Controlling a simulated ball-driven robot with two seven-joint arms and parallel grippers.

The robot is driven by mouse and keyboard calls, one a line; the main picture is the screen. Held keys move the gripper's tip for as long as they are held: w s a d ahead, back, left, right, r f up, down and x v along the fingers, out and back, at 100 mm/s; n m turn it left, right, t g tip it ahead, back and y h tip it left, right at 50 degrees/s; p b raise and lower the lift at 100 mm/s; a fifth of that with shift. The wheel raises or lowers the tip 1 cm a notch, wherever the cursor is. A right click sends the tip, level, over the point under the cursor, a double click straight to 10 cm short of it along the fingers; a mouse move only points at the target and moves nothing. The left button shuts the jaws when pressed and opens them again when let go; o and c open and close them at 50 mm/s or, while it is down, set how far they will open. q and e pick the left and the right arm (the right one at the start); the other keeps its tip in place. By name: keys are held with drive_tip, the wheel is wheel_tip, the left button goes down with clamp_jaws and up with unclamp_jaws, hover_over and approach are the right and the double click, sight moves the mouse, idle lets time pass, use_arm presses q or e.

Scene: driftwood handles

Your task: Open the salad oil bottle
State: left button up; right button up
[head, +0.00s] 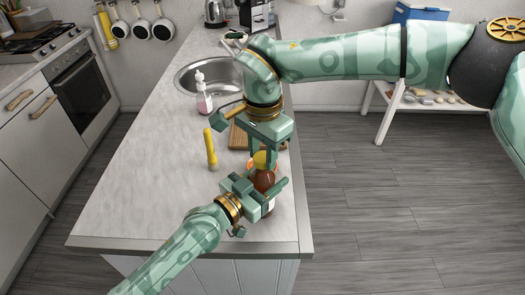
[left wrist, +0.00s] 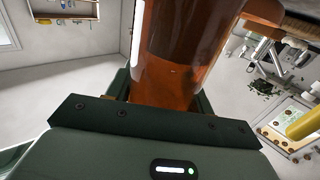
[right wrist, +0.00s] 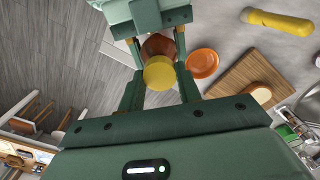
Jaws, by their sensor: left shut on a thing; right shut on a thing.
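The salad oil bottle (head: 264,180) is brown, with a yellow cap (head: 261,160) at its top, and stands near the counter's front right edge. My left gripper (head: 265,189) is shut on the bottle's body from the side. Its amber wall (left wrist: 178,50) fills the middle of the left wrist view. My right gripper (head: 262,152) reaches down from above and is shut on the cap, which shows between its fingers in the right wrist view (right wrist: 160,73). I cannot tell whether the cap is tight or loose on the neck, as the fingers partly hide it.
A clear pink-filled bottle (head: 203,95) stands by the sink (head: 226,75). The counter's front left is clear.

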sight(263, 157)
drive_tip(key=shift+w+r, duration=0.1)
drive_tip(key=shift+r, duration=0.05)
drive_tip(key=shift+r, duration=1)
drive_tip(key=shift+r, duration=2)
use_arm(q)
drive_tip(key=o, duration=1.5)
drive_tip(key=shift+c, duration=0.2)
